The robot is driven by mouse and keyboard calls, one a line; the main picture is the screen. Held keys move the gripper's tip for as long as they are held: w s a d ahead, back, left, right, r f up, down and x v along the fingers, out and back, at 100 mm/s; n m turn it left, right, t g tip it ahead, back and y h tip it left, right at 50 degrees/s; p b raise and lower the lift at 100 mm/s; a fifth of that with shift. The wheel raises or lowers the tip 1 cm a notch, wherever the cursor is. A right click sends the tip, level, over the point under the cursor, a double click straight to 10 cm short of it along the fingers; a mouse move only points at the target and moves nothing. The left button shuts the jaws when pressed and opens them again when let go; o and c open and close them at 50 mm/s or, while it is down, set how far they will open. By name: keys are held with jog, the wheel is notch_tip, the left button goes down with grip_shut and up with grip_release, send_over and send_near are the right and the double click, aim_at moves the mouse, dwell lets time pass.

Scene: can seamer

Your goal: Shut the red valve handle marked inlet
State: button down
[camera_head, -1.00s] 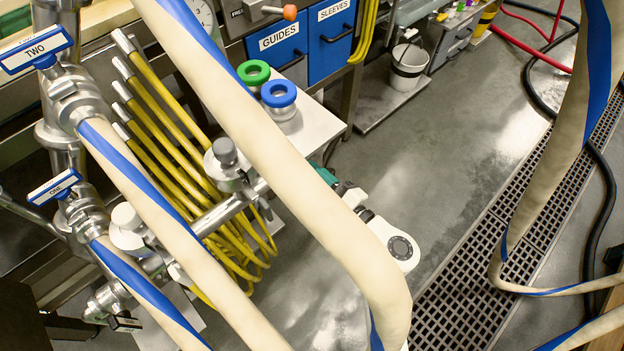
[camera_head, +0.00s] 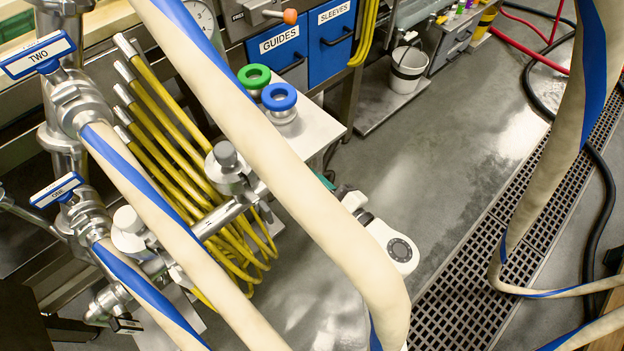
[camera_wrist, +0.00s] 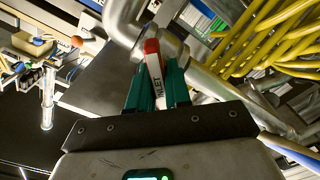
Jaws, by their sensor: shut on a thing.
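The red inlet handle (camera_wrist: 151,46) shows in the wrist view, with a white label reading INLET along it. It stands nearly upright in the picture, its red end against a bent steel pipe. My gripper (camera_wrist: 157,68) has its green fingers closed on both sides of the handle. The valve body under the handle is largely hidden by my gripper. In the head view I cannot make out the inlet handle; a thick cream and blue hose crosses in front of where my arm (camera_head: 401,250) shows.
Blue handles marked TWO (camera_head: 38,54) and ONE (camera_head: 57,189) sit on steel valves at the left. Yellow hoses (camera_head: 170,150) hang beside them. A steel shelf holds a green ring (camera_head: 254,75) and a blue ring (camera_head: 279,96).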

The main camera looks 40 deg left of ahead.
jog(key=shift+r+p, duration=0.2)
jog(key=shift+p, duration=0.15)
jog(key=m+p, duration=0.3)
jog(key=p, duration=0.1)
jog(key=shift+r+p, duration=0.15)
jog(key=shift+p, duration=0.15)
jog(key=m+p, duration=0.3)
jog(key=shift+w+f+m+p, duration=0.1)
jog(key=shift+f+m+p, duration=0.15)
jog(key=shift+m+p, duration=0.9)
jog(key=shift+f+m, duration=0.1)
jog(key=shift+m, duration=0.25)
jog(key=c, duration=1.1)
grip_release()
jog(key=shift+c, duration=0.2)
